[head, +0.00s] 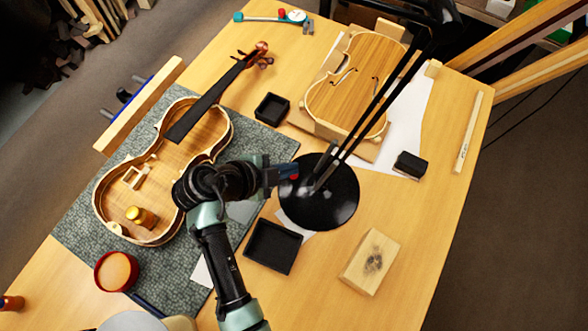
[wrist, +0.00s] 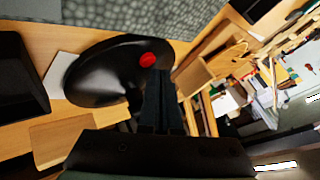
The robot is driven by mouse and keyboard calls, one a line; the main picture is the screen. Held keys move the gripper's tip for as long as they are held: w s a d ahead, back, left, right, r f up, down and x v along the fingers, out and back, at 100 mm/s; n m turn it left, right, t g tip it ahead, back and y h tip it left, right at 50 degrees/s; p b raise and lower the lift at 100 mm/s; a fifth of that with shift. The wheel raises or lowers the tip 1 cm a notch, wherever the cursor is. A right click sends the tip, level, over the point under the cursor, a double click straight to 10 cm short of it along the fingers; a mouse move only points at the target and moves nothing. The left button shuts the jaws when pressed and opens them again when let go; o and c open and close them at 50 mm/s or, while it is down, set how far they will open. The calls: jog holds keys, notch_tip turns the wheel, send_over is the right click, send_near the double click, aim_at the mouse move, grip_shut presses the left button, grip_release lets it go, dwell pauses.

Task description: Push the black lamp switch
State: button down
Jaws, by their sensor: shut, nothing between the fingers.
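The black lamp's round base (head: 325,205) stands on the bench right of centre in the head view, with its dark arms rising to the upper right. In the wrist view the lamp base (wrist: 95,80) is glossy, with a red round switch (wrist: 148,59) near its edge. My gripper (head: 290,172) is shut and empty at the base's left edge in the head view. In the wrist view my gripper's fingertips (wrist: 160,74) are just below the red switch in the picture. I cannot tell whether they touch it. In the head view the gripper mostly covers the switch.
A violin body (head: 218,135) lies on a green-grey mat (head: 75,225) to the left. A wood block (head: 370,262) lies at lower right, and a violin plate (head: 350,85) lies behind the base. The right bench edge is mostly clear.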

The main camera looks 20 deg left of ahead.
jog(key=shift+r, duration=0.1)
notch_tip(320, 180, up, 6)
jog(key=p, duration=0.4)
dwell(0.8)
